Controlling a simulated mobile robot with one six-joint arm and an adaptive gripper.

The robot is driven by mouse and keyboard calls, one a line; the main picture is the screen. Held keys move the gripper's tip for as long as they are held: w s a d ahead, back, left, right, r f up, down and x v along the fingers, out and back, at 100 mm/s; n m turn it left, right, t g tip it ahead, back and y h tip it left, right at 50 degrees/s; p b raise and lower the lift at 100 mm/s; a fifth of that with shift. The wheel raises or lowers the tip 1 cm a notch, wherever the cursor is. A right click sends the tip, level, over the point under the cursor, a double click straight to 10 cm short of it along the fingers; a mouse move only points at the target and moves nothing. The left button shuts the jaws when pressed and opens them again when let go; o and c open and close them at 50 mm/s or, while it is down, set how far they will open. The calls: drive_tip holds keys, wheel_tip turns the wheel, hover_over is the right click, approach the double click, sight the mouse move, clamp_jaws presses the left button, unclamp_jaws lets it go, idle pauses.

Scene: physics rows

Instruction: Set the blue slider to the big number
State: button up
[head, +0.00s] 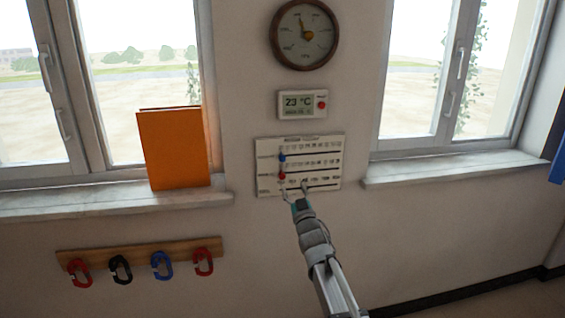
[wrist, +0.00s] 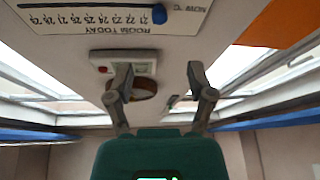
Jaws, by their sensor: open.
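A white slider panel (head: 328,166) hangs on the wall, with rows of small numbers over dark slots. The blue slider (head: 282,157) sits at the left end of the top slot; the red slider (head: 282,175) is below it. A small display (head: 295,103) above reads 23 °C in big digits. My gripper (head: 295,188) is open and empty in front of the panel's lower part, below the blue slider. In the wrist view, the panel appears upside down, with the blue slider (wrist: 159,14) beyond the open gripper (wrist: 160,76).
A round gauge (head: 304,34) hangs above the display. An orange board (head: 174,149) stands on the left windowsill (head: 110,203). A wooden rail with coloured hooks (head: 140,257) is at lower left. Another windowsill (head: 455,168) is at right. The wall around the panel is clear.

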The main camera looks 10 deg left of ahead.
sight(283, 160)
drive_tip(key=shift+w+r, duration=0.1)
drive_tip(key=p+x, duration=0.5)
drive_tip(key=x, duration=0.8)
drive_tip(key=shift+w+a, duration=0.15)
drive_tip(key=shift+w, duration=0.15)
clamp_jaws()
idle(0.4)
